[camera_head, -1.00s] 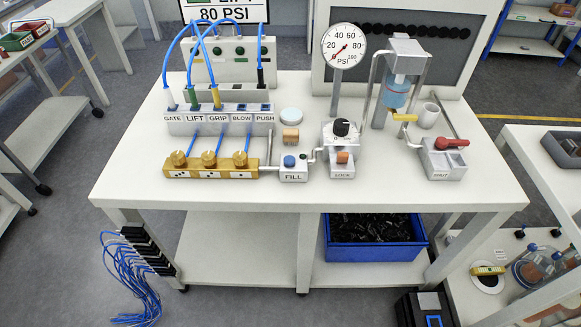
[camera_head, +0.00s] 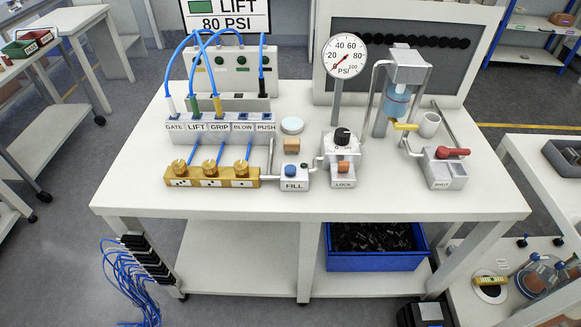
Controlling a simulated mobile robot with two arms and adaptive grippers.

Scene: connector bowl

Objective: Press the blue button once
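The blue button (camera_head: 290,170) is a small round knob on top of the white box labelled FILL (camera_head: 294,185). The box stands near the middle of the white table (camera_head: 240,203), toward its front. The top of the button is uncovered and nothing touches it. Neither of my grippers is in the head view.
A brass valve block (camera_head: 211,181) with three knobs is left of the FILL box. A pressure gauge (camera_head: 344,56) and hose-connected label block (camera_head: 220,125) stand behind. The table's front strip is clear.

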